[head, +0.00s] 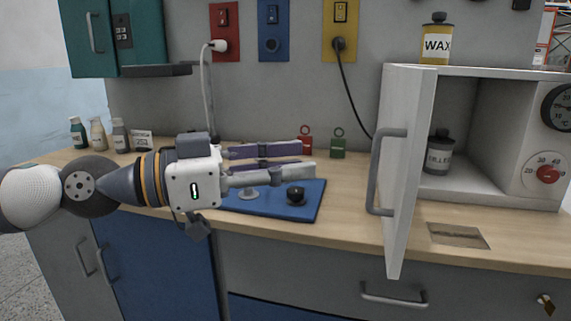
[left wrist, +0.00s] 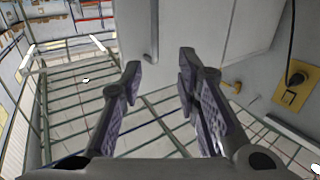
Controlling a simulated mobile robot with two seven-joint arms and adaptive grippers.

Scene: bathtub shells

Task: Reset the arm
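My left arm comes in from the left of the head view, stretched sideways above the wooden counter. My left gripper (head: 306,158) points right, in front of the back part of a blue mat (head: 312,205) as seen in the head view. Its two purple-padded fingers stand apart with nothing between them. In the left wrist view the same fingers (left wrist: 160,72) are spread, with a clear gap. My right arm and right gripper are in neither view.
A white oven's door (head: 406,180) stands open right of my gripper, jutting past the counter's front edge. A filler can (head: 438,158) is inside; a wax can (head: 436,42) stands on top. Small bottles (head: 98,134) stand at back left. A black knob (head: 296,194) is on the mat.

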